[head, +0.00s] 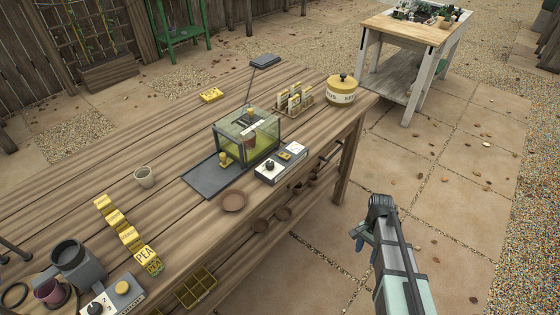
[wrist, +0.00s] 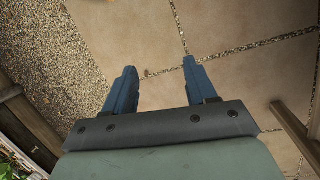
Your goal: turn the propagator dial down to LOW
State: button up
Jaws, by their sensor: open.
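The propagator (head: 247,135) is a clear-sided box with a dark frame on the wooden bench. A pale control box (head: 281,163) stands at its front right, with a dark round dial (head: 270,165) on top. The dial's markings and setting are too small to read. My gripper (head: 361,236) is off the bench's front edge, to the right of and nearer than the control box, above the paving. In the wrist view my gripper (wrist: 160,66) has its two blue fingers apart with nothing between them. The dial is not visible in the wrist view.
A dark tray (head: 212,178) and a brown saucer (head: 233,201) lie near the control box. A seed-packet rack (head: 295,100) and a yellow tin (head: 342,90) stand behind it. Another pale box with knobs (head: 112,298) is at lower left.

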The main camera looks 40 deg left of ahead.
jog(key=w+a+r+t, duration=0.1)
jog(key=w+a+r, duration=0.1)
jog(key=a+r, duration=1)
jog(key=m+t+y, duration=0.2)
send_near(269, 163)
notch_tip(269, 163, down, 9)
jog(key=shift+a+f, duration=0.1)
jog(key=shift+a, duration=0.05)
grip_shut()
